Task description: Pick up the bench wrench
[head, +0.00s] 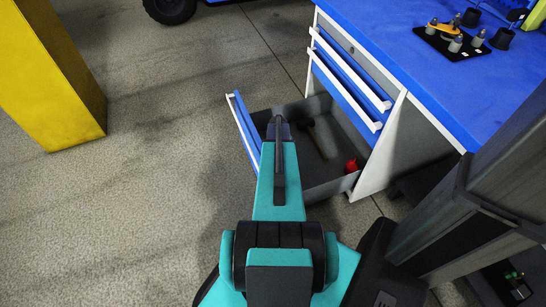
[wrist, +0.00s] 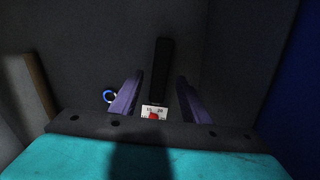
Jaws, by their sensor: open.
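No thing in view can be made out for certain as the bench wrench. A long black bar (wrist: 161,65) shows in the wrist view between the two purple fingers of my gripper (wrist: 158,76), apart from both. A white label with dark marks and a red patch (wrist: 154,113) shows at its near end. In the head view my gripper (head: 279,124) is over the open bottom drawer (head: 337,182), near its left side. A dark tool with a handle (head: 319,140) lies in the drawer to the right of my gripper. My gripper is open and holds nothing visible.
A red object (head: 351,165) lies in the drawer's near right corner. The blue-topped bench (head: 420,75) with a black tool holder (head: 437,42) stands right. A yellow block (head: 55,75) stands left; floor between is clear.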

